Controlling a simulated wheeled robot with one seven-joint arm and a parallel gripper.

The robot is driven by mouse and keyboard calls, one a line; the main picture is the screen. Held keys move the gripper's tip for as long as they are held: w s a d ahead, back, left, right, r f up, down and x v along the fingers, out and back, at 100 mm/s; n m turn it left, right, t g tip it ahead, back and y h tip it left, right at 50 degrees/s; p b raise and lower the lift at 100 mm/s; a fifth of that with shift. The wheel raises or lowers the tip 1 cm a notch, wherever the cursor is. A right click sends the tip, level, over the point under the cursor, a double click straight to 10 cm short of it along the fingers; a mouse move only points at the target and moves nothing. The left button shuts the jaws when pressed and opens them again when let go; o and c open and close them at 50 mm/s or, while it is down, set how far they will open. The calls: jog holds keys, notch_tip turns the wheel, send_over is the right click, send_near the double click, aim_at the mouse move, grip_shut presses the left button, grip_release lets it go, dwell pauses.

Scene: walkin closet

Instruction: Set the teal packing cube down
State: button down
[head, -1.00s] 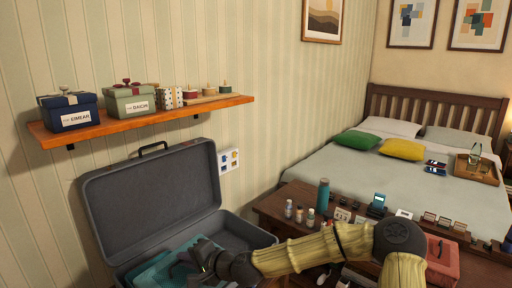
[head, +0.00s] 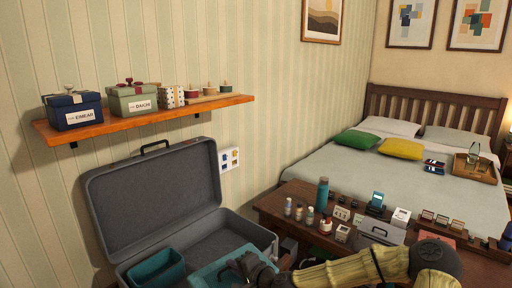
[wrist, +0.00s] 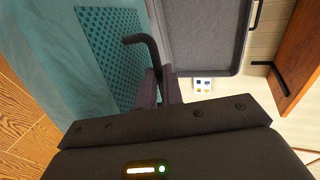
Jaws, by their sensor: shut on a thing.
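The teal packing cube (head: 215,270) hangs at my gripper (head: 247,266), over the right front part of the open grey suitcase (head: 150,204). In the wrist view the cube (wrist: 60,60) fills the left side, with a darker mesh panel on its face. My gripper (wrist: 158,88) is shut on the cube's dark bent handle (wrist: 147,45). The cube's lower part is out of frame in the head view, so I cannot tell whether it touches the suitcase.
A teal open-topped box (head: 157,269) sits in the suitcase's left part. The suitcase floor behind it is bare. A wooden table (head: 268,205) with bottles and small items stands to the right. A wall shelf (head: 150,120) with gift boxes hangs above.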

jog(key=s+d+f+m+t+h, duration=0.25)
jog(key=d+f, duration=0.25)
jog(key=d, duration=0.6)
jog(key=s+d+f+m+t+h, duration=0.1)
jog(key=d+f+m+h, duration=0.3)
jog(key=d, duration=0.7)
notch_tip(320, 180, down, 16)
jog(key=r+b, duration=0.1)
jog(key=b, duration=1.4)
notch_tip(320, 180, up, 26)
jog(key=s+m+h+p, duration=0.1)
jog(key=m+h+p, duration=0.1)
jog(key=p, duration=3.2)
jog(key=shift+s+a+f+m+t+h+p, duration=0.25)
jog(key=shift+s+m+t+h+p, duration=0.1)
jog(key=shift+h, duration=0.3)
jog(key=s+f, duration=0.5)
jog(key=f, duration=0.5)
jog(key=shift+s+f, duration=0.3)
jog(key=shift+f, duration=0.1)
jog(key=shift+d, duration=0.1)
